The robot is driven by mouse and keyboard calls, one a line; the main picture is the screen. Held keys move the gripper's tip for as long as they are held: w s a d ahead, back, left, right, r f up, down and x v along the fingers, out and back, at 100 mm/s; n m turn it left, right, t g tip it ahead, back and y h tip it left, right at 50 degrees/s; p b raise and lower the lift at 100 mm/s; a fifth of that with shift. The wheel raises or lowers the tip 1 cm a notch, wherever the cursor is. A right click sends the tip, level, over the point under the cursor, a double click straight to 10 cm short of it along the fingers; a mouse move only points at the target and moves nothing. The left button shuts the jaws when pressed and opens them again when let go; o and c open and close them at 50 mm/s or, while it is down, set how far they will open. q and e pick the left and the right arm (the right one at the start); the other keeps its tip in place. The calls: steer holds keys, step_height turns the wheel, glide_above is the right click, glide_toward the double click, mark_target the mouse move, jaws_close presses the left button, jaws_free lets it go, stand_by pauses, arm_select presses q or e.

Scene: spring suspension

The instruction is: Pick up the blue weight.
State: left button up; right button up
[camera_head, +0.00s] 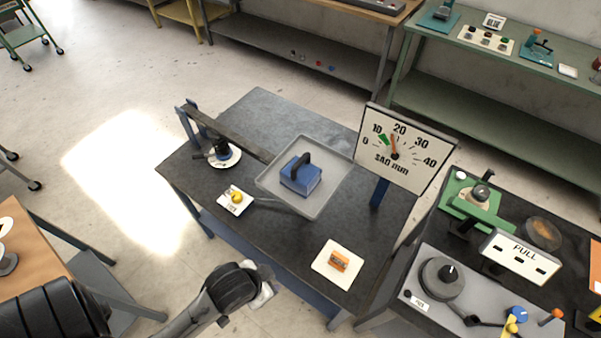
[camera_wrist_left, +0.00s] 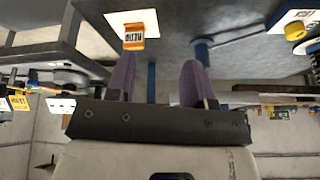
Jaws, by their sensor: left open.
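The blue weight (camera_head: 303,181), a block with a dark arched handle, sits upright on the grey square tray (camera_head: 325,199) above the dark table. I cannot make the weight out in the left wrist view. My left gripper (camera_head: 265,287) is in front of the table's near edge, well short of the weight and lower in the picture; its fingers are hard to see there. In the left wrist view, its two purple-grey fingers (camera_wrist_left: 157,70) are spread apart with nothing between them. My right gripper is not in view.
A dial sign (camera_head: 412,143) stands right of the tray. An orange block (camera_head: 339,261) lies on a white card near the table's front; it also shows in the left wrist view (camera_wrist_left: 134,41). A yellow piece (camera_head: 237,197) is at left. A side bench (camera_head: 400,305) holds more devices.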

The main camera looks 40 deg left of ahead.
arm_select(q)
steer(key=w+a+r+m+t+y+p, duration=0.15)
steer(key=w+r+p, duration=0.25)
steer(key=w+r, duration=0.7)
steer(key=w+a+r+m+t+p, duration=0.2)
steer(key=w+r+p, duration=0.2)
steer(key=w+r, duration=0.65)
steer(key=w+a+r+m+t+y+p, duration=0.15)
steer(key=w+r+p, duration=0.25)
steer(key=w+r, duration=0.7)
steer(key=n+g+h+p, duration=0.2)
steer(key=n+g+h, duration=0.1)
steer(key=n+g, duration=0.6)
glide_above(301, 159)
step_height(301, 159, down, 13)
steer(key=shift+g, duration=0.4)
step_height(301, 159, down, 8)
steer(key=shift+s+r+p, duration=0.1)
steer(key=shift+s+p, duration=0.05)
steer(key=shift+p, duration=0.2)
steer(key=shift+d+f+p, duration=0.1)
steer(key=shift+f+p, duration=0.55)
steer(key=shift+f, duration=2.15)
steer(key=shift+c, duration=0.4)
